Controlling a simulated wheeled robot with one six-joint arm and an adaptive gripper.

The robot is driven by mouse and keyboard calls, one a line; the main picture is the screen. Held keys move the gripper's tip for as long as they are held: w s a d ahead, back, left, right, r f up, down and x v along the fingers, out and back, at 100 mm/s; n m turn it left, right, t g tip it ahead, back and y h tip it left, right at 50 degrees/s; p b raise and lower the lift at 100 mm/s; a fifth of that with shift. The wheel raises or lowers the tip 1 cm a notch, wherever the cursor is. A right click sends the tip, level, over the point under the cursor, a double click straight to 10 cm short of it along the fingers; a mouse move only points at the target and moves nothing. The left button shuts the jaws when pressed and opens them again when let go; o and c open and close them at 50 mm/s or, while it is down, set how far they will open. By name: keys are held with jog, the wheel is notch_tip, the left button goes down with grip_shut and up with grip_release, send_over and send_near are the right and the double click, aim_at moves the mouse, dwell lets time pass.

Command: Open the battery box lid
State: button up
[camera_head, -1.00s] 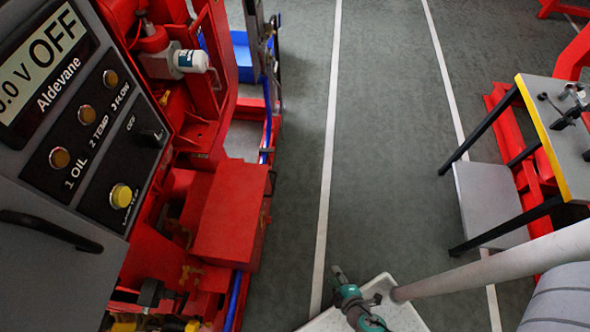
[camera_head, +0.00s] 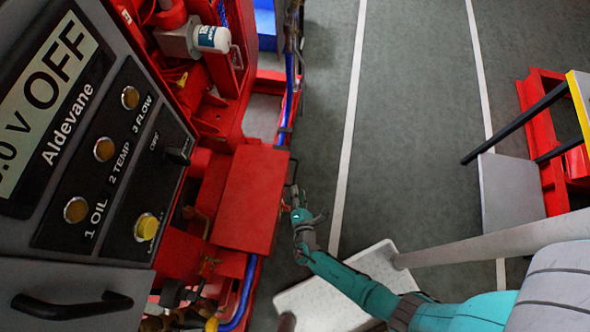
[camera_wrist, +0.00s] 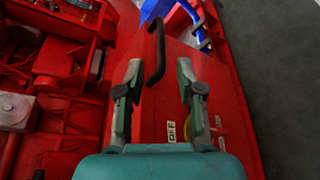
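The red battery box (camera_head: 252,198) sits low on the red skid, its flat top closed. In the wrist view a red face of it (camera_wrist: 215,75) carries a black bar handle (camera_wrist: 156,52), an OFF label (camera_wrist: 171,132) and a partly hidden yellow part. My gripper (camera_head: 296,197) is just right of the box in the head view. In the wrist view my gripper (camera_wrist: 159,66) is open, its two fingers spread either side of the handle's lower end. Nothing is held. Whether the fingers touch the face cannot be told.
The control panel (camera_head: 105,150) with lamps and a yellow button stands at left, close to the box. A blue hose (camera_head: 240,290) runs along the skid edge.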

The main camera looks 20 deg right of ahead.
aim_at(295, 173)
jog(key=x, duration=0.9)
jog(key=shift+w+d+f, duration=0.1)
grip_shut()
